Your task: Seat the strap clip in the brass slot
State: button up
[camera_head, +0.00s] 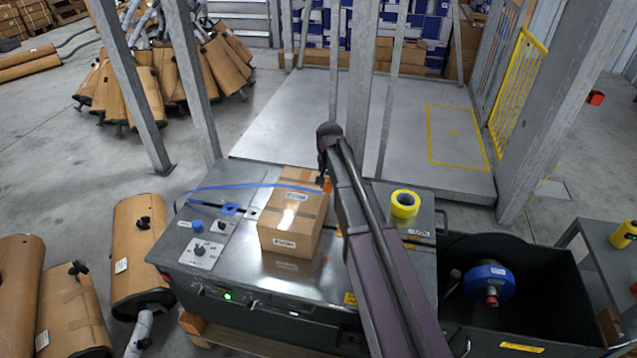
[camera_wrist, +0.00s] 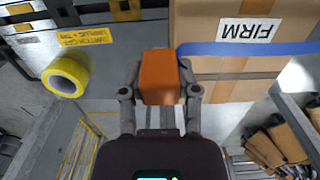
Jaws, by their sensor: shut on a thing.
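My gripper (camera_wrist: 160,95) is shut on an orange block, which looks like the strap clip (camera_wrist: 158,75). The clip also shows in the head view (camera_head: 327,185), at the right side of the cardboard box near its top. A blue strap (camera_head: 240,186) arcs from the left side of the machine top over the box to near the clip. In the wrist view the strap (camera_wrist: 240,48) crosses the box beside the clip. A tan patch (camera_wrist: 125,9) lies beyond the clip; I cannot tell whether it is the brass slot.
The cardboard box (camera_head: 290,240) stands on the grey machine top (camera_head: 200,270). A yellow tape roll (camera_head: 405,204) lies right of my arm. A dark bin (camera_head: 530,300) with a blue reel (camera_head: 487,284) stands at right. Wrapped mufflers (camera_head: 140,255) stand at left.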

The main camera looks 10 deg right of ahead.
jog(key=s+d+f+b, duration=0.2)
jog(key=d+f+b, duration=0.4)
jog(key=f+b, duration=0.6)
jog(key=shift+s, duration=0.3)
jog(key=shift+d, duration=0.1)
jog(key=shift+f, duration=0.15)
dwell(0.4)
jog(key=shift+f+b, duration=2.25)
jog(key=shift+b, duration=0.15)
jog(key=shift+f+b, duration=0.45)
dwell(0.7)
jog(key=o, duration=1.1)
jog(key=shift+r, duration=0.15)
